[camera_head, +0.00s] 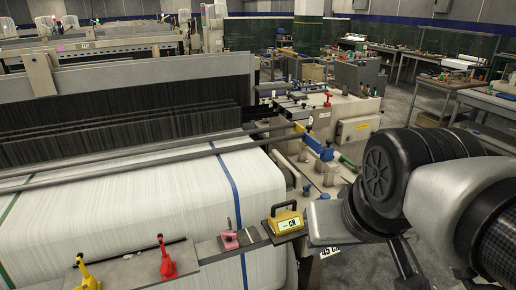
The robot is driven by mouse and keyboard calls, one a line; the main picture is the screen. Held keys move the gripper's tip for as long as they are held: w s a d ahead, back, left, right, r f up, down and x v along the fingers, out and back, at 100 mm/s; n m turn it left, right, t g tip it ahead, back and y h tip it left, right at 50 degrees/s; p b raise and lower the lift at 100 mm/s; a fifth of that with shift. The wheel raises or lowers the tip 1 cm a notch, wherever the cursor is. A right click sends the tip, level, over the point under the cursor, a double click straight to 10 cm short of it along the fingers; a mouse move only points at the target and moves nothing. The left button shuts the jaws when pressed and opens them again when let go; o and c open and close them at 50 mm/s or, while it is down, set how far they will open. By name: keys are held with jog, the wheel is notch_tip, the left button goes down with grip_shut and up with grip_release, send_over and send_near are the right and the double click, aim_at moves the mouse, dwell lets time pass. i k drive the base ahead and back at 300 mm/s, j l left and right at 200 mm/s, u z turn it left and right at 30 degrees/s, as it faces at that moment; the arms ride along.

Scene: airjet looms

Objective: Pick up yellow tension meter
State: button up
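The yellow tension meter (284,220) sits on the narrow ledge at the front of the loom, right of the white fabric's blue stripe. It has a dark handle on top and a pale label with dark lettering on its face. My arm comes in from the right, with its wrist above and to the right of the meter. Thin dark parts at my gripper (408,265) show low in the view, to the right of the meter and apart from it. Its fingertips are not clear, so I cannot tell whether it is open or shut.
On the ledge (205,250) also stand a pink item (229,237), a red clamp-like tool (167,257) and a yellow one (87,273). The loom with white fabric (130,210) fills the left. Workbenches (450,92) stand at the back right, with open floor before them.

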aim_at(283, 223)
jog(key=i+l+u, duration=0.65)
jog(key=i+l, duration=0.2)
